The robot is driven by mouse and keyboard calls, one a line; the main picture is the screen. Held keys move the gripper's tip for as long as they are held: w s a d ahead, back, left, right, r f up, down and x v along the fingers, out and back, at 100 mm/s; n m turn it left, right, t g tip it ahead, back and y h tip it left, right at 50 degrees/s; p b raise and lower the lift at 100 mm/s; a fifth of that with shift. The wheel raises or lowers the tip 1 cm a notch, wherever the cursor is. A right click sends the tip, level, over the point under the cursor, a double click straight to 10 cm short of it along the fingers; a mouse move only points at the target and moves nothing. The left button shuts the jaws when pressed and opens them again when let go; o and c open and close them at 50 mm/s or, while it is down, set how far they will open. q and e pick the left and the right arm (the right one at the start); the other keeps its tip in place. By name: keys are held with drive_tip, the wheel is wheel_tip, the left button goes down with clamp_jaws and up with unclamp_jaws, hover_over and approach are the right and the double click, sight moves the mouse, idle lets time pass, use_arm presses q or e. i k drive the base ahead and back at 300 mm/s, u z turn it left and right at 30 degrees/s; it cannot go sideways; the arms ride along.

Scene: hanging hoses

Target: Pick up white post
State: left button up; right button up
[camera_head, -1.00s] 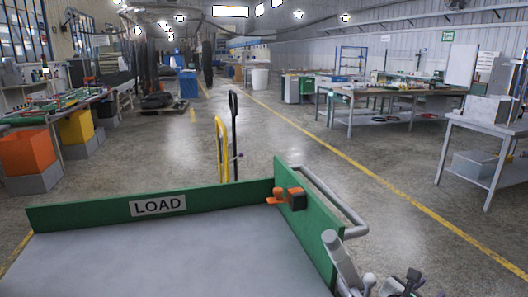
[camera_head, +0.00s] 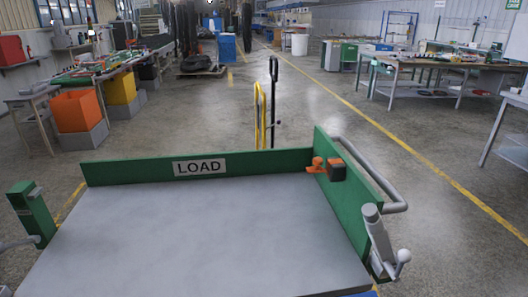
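A pale grey-white post (camera_head: 377,238) leans slightly at the near right corner of the green-walled cart (camera_head: 255,161). It is thick, with a rounded top, and its lower end is partly hidden by the cart's corner. A white ball knob (camera_head: 404,255) on a short stem sits just right of its base. I cannot tell for sure that this is the white post. Neither of my grippers is in view, and nothing touches the post.
The cart's grey top (camera_head: 200,235) is bare. An orange-and-black fitting (camera_head: 328,168) is on its right wall, with a grey handle rail (camera_head: 372,178) outside. A green post (camera_head: 32,212) stands at left. A yellow-and-black hand truck (camera_head: 261,115) is behind. Floor at right is clear.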

sight(378, 233)
drive_tip(key=z, duration=2.45)
drive_tip(key=k, duration=1.1)
drive_tip(key=u, duration=1.85)
